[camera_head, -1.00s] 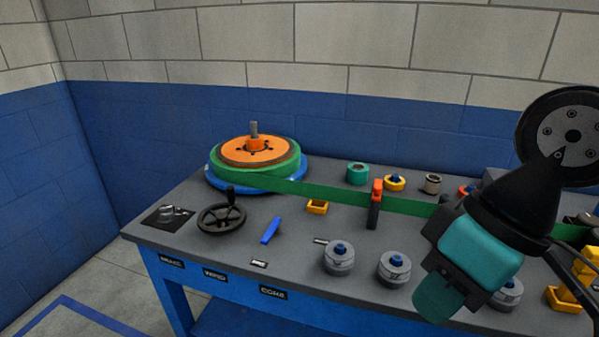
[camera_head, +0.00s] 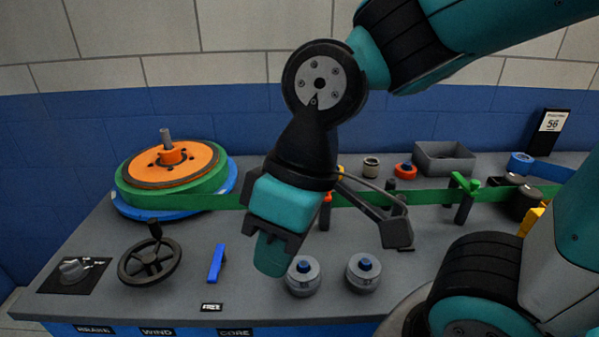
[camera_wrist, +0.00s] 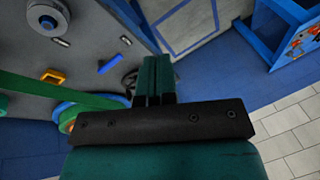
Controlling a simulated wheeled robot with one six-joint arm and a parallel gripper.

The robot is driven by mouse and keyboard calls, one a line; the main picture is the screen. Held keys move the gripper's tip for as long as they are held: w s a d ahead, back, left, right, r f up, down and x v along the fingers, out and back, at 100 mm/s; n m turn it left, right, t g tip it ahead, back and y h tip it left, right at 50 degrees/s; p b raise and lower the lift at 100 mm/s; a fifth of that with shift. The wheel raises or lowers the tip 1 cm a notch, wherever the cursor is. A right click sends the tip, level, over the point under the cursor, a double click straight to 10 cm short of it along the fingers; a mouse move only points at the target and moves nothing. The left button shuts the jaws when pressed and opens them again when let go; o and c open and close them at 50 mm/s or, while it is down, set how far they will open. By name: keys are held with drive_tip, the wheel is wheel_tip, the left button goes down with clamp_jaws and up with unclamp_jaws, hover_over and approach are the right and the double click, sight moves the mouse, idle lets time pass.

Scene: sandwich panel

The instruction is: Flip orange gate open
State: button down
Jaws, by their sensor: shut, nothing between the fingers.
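The orange gate (camera_head: 326,213) is an orange-red piece by the green strap in the head view, mostly hidden behind my gripper. Its black post is largely covered, so I cannot tell its pose. My gripper (camera_head: 270,256) is shut and empty, pointing down in front of the gate in the picture. I cannot tell its distance from the gate. In the wrist view, the teal fingers of my gripper (camera_wrist: 153,78) are together. I do not make out the gate there.
The green strap (camera_head: 425,197) runs from the orange-topped reel (camera_head: 172,163) past a green gate (camera_head: 463,186). A handwheel (camera_head: 150,262), a blue lever (camera_head: 216,263) and two grey rollers (camera_head: 303,276) stand at the front. A grey bin (camera_head: 444,160) is at the back.

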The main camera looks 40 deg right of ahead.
drive_tip(key=shift+d, duration=0.15)
drive_tip(key=w+d+g+h+p, duration=0.1)
drive_tip(key=w+d+h+p, duration=0.1)
drive_tip(key=w+d, duration=0.3)
drive_tip(key=w+d+f+n+g+h+p, duration=0.1)
drive_tip(key=w+d, duration=0.5)
drive_tip(key=w, duration=0.7)
drive_tip(key=w+d+n+h+p, duration=0.1)
drive_tip(key=w+d+h+p, duration=0.3)
drive_tip(key=w, duration=0.5)
drive_tip(key=shift+d+f+g+p, duration=0.2)
drive_tip(key=shift+d+g+p, duration=0.2)
drive_tip(key=shift+d+p, duration=0.5)
drive_tip(key=shift+d, duration=0.15)
